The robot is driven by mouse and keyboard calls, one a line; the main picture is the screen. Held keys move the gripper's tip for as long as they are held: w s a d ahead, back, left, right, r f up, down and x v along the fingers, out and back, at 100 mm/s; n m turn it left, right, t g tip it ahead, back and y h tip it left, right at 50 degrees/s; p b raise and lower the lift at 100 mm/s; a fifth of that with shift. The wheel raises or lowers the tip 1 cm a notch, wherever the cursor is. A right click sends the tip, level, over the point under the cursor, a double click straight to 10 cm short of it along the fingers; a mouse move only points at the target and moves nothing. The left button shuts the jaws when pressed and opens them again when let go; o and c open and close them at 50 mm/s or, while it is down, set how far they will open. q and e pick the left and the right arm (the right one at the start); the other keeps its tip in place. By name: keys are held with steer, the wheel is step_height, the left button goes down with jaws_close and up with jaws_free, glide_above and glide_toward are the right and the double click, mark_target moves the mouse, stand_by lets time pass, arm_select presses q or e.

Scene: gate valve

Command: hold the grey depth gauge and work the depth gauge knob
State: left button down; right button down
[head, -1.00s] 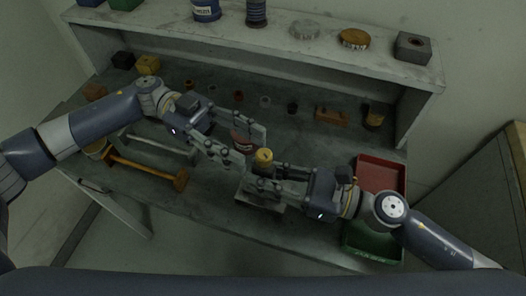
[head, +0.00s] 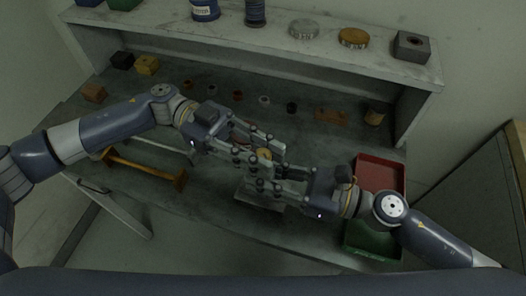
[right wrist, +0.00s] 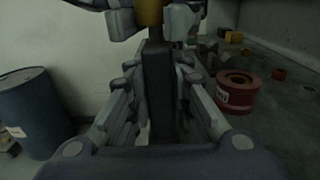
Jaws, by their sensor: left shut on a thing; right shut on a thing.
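The grey depth gauge (right wrist: 157,85) stands as a dark upright bar between the fingers of my right gripper (right wrist: 160,62) in the right wrist view. My right gripper is shut on it. The yellow depth gauge knob (right wrist: 149,12) sits at the gauge's top. My left gripper (head: 266,155) is shut on the knob, with a fingertip on either side of it in the right wrist view. In the head view the knob (head: 264,155) is partly hidden by the left fingers, and the gauge is mostly hidden by both grippers.
A pale block (head: 252,196) is under the grippers on the bench. A red round part (right wrist: 237,90) stands close beside them. Red (head: 380,172) and green (head: 371,240) bins are at the right. An orange-handled bar (head: 145,168) lies left. Several small parts line the bench back.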

arm_select(q)
steer(key=shift+n+t+h, duration=0.3)
steer(key=shift+t, duration=0.1)
steer(key=n+t+h, duration=0.1)
steer(key=n+t, duration=0.1)
steer(key=t, duration=0.1)
steer(key=n+t+h, duration=0.1)
steer(key=n+t, duration=0.1)
steer(key=t, duration=0.1)
steer(key=shift+s, duration=0.1)
steer(key=shift+n+t, duration=1.6)
steer(key=shift+t, duration=1.2)
steer(key=c, duration=1.3)
jaws_free()
steer(key=shift+c, duration=0.2)
